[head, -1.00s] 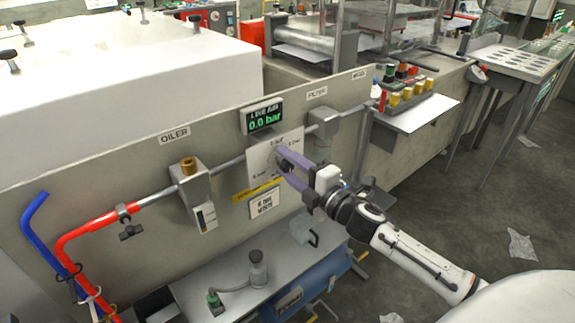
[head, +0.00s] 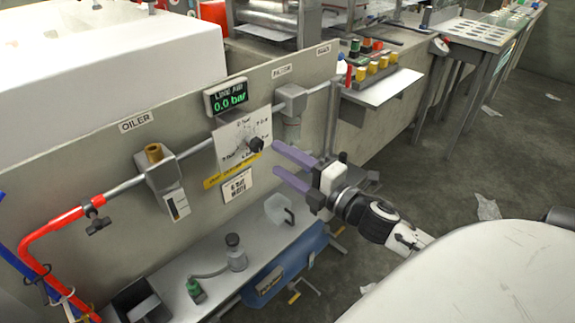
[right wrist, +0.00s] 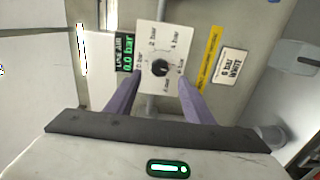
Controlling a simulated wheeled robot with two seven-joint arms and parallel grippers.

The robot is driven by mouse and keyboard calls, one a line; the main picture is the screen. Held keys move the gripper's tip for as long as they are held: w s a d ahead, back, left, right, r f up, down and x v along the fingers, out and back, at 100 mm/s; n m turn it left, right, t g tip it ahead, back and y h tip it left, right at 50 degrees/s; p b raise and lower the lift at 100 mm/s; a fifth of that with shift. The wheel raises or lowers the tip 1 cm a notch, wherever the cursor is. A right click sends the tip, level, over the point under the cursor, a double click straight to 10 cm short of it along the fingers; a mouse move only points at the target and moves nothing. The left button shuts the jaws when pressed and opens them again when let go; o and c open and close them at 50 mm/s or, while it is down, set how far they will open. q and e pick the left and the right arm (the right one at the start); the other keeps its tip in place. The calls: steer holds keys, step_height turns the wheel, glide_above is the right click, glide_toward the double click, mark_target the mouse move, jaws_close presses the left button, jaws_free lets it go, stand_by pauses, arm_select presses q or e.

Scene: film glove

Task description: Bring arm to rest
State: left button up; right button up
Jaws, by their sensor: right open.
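My right gripper (head: 284,168) is open and empty in the head view, its two purple fingers pointing left toward the panel. It stands a little to the right of a black knob (head: 256,145) on a white dial plate (head: 232,142) and is apart from it. In the right wrist view the knob (right wrist: 160,68) sits beyond and between the two spread fingers (right wrist: 156,95). The display (head: 226,96) above the plate reads 0.0 bar. My left gripper is not in view.
The panel also bears an oiler (head: 162,172), a filter (head: 291,105) and a red hose (head: 60,218). A grey shelf (head: 200,265) with a small bottle and an open clear box runs below. The floor at right is largely open.

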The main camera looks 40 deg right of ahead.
steer(key=shift+s, duration=0.55)
steer(key=s+a+f+m+g, duration=0.2)
steer(key=s+a+f+m, duration=0.2)
steer(key=f, duration=0.4)
steer(key=s+a+f+m+g, duration=0.3)
steer(key=s+a+f+m, duration=0.2)
steer(key=f, duration=0.4)
steer(key=s+a+f+m+g, duration=0.2)
steer(key=s+a+f+m, duration=0.2)
steer(key=f, duration=0.4)
steer(key=shift+s+a+f+m+g, duration=0.3)
steer(key=shift+s+a+f+m, duration=0.05)
steer(key=shift+s+m, duration=0.25)
steer(key=s+a+f+m, duration=0.1)
steer(key=a, duration=0.1)
steer(key=s+a+f+g, duration=0.1)
steer(key=s+a, duration=0.1)
steer(key=s+a+f+m+g+y, duration=0.1)
steer(key=a, duration=0.1)
steer(key=shift+s+f+m, duration=0.2)
steer(key=shift+s+m, duration=0.05)
steer(key=shift+m, duration=0.05)
steer(key=shift+c, duration=0.5)
